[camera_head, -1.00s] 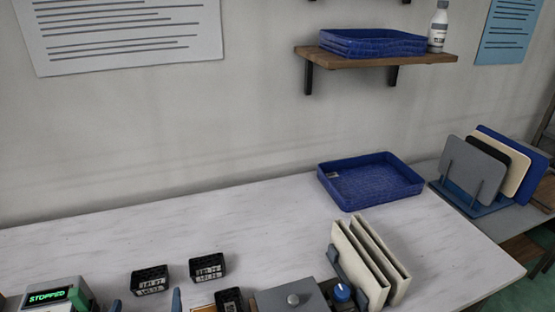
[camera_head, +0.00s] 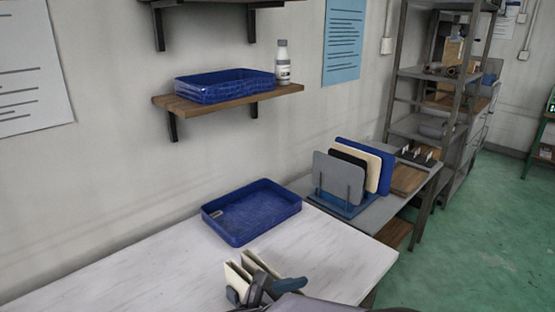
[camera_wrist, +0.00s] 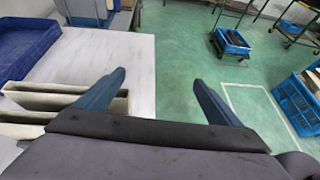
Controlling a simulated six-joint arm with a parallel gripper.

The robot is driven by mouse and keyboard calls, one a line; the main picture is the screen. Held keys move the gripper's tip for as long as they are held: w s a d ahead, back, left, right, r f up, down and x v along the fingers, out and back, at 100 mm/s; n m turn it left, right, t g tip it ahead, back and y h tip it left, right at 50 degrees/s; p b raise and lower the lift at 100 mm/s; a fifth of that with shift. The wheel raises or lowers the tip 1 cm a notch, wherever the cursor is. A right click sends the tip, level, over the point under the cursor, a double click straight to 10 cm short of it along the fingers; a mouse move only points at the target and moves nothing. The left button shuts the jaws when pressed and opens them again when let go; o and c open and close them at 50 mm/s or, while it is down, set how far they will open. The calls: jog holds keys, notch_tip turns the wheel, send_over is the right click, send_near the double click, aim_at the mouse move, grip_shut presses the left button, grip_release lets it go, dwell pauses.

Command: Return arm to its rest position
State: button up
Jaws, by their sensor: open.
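My gripper (camera_wrist: 158,82) is open and empty in the wrist view, its two blue fingers spread apart. Green floor and the white table's edge show beyond and between them. In the head view my gripper (camera_head: 276,287) is at the bottom, in front of the cream panels (camera_head: 262,263) in their holder. The cream panels (camera_wrist: 62,98) also show in the wrist view, left of the fingers. Whether any finger touches them cannot be told. An empty-looking blue tray (camera_head: 250,213) lies on the white table (camera_head: 150,275); it also shows in the wrist view (camera_wrist: 22,48).
A rack of upright panels (camera_head: 350,178) stands on a grey side table to the right. Blue crates (camera_wrist: 300,103) stand on the floor at right. The table's left part looks clear.

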jog(key=s+d+f+m+g+y+b, duration=0.1)
jog(key=s+d+f+m+g+y, duration=0.25)
jog(key=f+m, duration=0.4)
jog(key=s+d+f+m+g+y+b, duration=0.1)
jog(key=s+d+f+m+g+y, duration=0.25)
jog(key=m, duration=0.65)
jog(key=s+d+f+m+g+y+b, duration=0.1)
jog(key=s+f+m+y+b, duration=0.15)
jog(key=s+f+m, duration=0.5)
notch_tip(320, 180, up, 16)
jog(key=w+m+p, duration=0.1)
jog(key=w+p, duration=0.1)
jog(key=p, duration=1.3)
jog(key=shift+a+y, duration=0.2)
jog(key=shift+y, duration=0.15)
